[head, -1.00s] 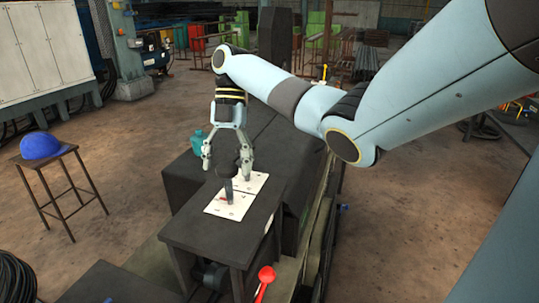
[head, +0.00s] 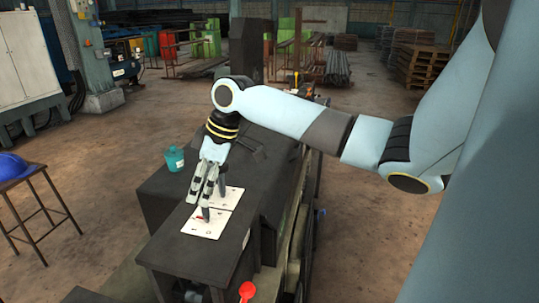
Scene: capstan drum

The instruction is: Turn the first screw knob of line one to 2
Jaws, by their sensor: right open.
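Two white plates with small markings lie on the dark machine top: a near plate (head: 211,229) and a far plate (head: 232,194). A dark screw knob (head: 205,214) stands on the near plate, partly covered by my gripper. My right gripper (head: 204,198) points down over the plates, its fingers showing nearly one behind the other from this angle. It is open, with its tips at or just above the near knob; I cannot tell whether they touch it. The far plate's knob is not clearly visible behind the fingers. My left gripper is not in view.
A teal container (head: 175,160) stands on the machine left of my gripper. A red-knobbed lever (head: 247,290) rises at the front edge. A stool (head: 40,205) with a blue helmet (head: 14,167) stands on the floor at left. The floor to the right is open.

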